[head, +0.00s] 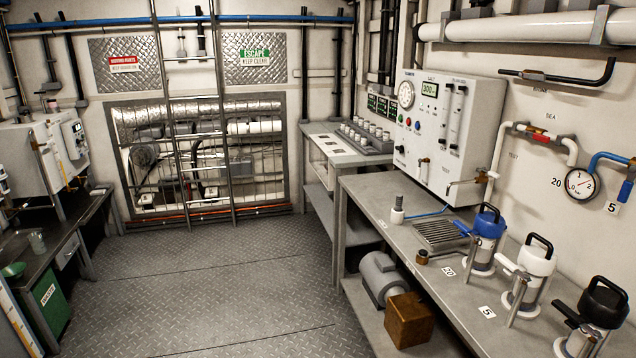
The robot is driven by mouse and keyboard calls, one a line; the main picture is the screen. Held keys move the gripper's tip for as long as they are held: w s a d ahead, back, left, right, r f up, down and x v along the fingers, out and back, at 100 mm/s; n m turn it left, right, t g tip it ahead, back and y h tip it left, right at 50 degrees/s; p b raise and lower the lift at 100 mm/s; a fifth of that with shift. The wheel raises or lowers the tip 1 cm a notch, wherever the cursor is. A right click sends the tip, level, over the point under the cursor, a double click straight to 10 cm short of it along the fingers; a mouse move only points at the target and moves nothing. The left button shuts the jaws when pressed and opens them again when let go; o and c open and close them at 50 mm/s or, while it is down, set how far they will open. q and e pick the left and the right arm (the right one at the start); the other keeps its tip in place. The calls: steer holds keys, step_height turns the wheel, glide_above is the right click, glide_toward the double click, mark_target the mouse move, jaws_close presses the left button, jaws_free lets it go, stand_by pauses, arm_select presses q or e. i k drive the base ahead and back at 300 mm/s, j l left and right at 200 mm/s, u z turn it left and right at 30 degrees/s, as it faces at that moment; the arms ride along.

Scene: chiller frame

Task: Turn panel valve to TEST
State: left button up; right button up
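A white instrument panel (455,180) is mounted on the right wall above the grey bench. Small wall labels near the pipes seem to read SEA (551,115) and TEST (513,155). I cannot tell which part is the panel valve or its setting. Neither gripper is in view.
The grey bench (400,222) along the right holds blue, white and black-topped canisters, the blue one (487,222) nearest the panel. The metal floor (220,290) is clear. A dark counter (45,255) stands left.

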mark_target(419, 170)
steer(key=i+j+z, duration=0.15)
steer(key=i+z, duration=0.25)
steer(key=i, duration=0.2)
steer(key=i+j+z, duration=0.35)
steer(key=i, duration=0.2)
steer(key=i+j+z, duration=0.4)
steer(key=i, duration=0.15)
steer(key=i+j, duration=0.1)
steer(key=j, duration=0.35)
steer(key=i+j+z, duration=0.15)
steer(key=j, duration=0.3)
